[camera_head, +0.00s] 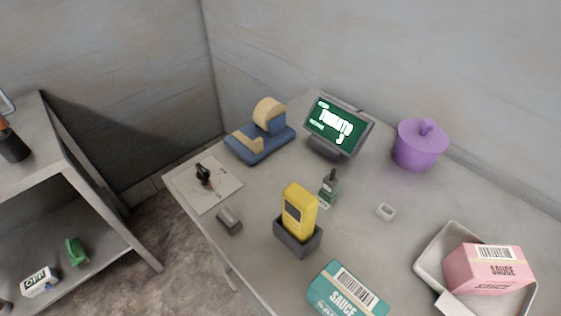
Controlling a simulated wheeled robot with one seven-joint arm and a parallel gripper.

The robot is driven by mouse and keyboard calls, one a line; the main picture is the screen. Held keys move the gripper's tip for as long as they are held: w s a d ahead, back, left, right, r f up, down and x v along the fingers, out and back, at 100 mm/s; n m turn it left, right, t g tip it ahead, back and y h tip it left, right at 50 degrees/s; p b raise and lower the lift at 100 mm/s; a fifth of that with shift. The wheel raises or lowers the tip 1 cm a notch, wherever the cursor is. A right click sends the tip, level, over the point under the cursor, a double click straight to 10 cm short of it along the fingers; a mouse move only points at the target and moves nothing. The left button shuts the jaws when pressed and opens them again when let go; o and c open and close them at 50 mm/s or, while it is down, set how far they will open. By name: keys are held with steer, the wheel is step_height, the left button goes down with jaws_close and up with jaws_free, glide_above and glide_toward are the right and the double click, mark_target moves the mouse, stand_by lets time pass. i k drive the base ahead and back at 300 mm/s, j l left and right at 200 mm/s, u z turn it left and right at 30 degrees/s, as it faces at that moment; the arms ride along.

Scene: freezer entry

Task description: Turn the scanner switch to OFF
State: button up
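A yellow handheld device (299,212) with a dark screen, which looks like the scanner, stands upright in a dark grey cradle (298,238) on the table. No switch can be made out on its visible faces. A black upright knob or handle (203,174) stands on a pale square plate (209,188) at the table's left corner; I cannot tell if it is the scanner switch. A white block marked OFF (39,281) lies on the lower shelf at the left. My gripper is not in view.
On the table (262,188) are a tape dispenser (261,139), a lit screen (338,126), a purple lidded pot (419,146), a small dark bottle (329,187), a teal sauce box (345,294) and a pink sauce box (487,269) in a tray (435,258). Floor shows between table and shelf.

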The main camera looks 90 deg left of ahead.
mark_target(202, 174)
steer(key=u, duration=2.35)
